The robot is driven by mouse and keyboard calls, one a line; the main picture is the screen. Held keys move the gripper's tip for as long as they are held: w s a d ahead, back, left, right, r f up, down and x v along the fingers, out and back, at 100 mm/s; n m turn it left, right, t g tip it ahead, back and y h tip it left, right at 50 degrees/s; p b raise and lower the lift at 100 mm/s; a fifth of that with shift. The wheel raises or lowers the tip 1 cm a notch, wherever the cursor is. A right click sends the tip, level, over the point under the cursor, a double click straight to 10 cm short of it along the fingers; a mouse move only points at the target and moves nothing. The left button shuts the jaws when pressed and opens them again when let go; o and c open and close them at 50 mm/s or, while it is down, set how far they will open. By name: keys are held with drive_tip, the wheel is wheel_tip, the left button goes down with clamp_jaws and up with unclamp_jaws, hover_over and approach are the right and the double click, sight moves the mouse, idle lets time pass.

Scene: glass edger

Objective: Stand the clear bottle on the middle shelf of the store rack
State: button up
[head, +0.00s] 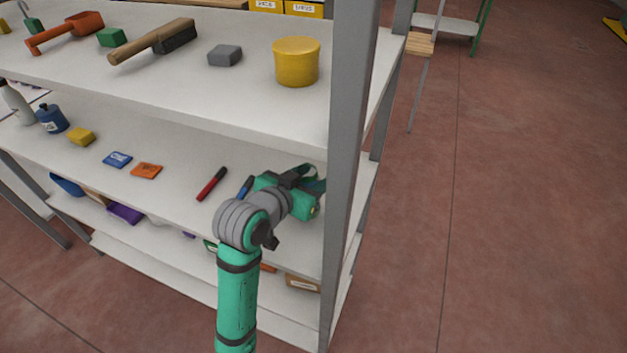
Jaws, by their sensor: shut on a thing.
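The store rack (345,140) has white shelves on grey posts. My gripper (312,180) is over the right end of the shelf (165,195) below the yellow tub's level, just behind the front right post. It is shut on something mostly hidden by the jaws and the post. A small see-through greenish edge shows at the jaws, which fits the clear bottle (319,186). I cannot tell whether the bottle is upright or touches the shelf.
A red marker (212,184) and a blue marker (245,187) lie left of my gripper. Orange (147,171) and blue (118,159) packets lie farther left. The yellow tub (296,62) stands on the shelf above.

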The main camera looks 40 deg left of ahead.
drive_tip(key=shift+s+a+f, duration=0.1)
drive_tip(key=shift+f, duration=0.85)
drive_tip(key=shift+f, duration=0.15)
drive_tip(key=o, duration=1.4)
drive_tip(key=shift+c, duration=0.2)
drive_tip(key=v, duration=1.2)
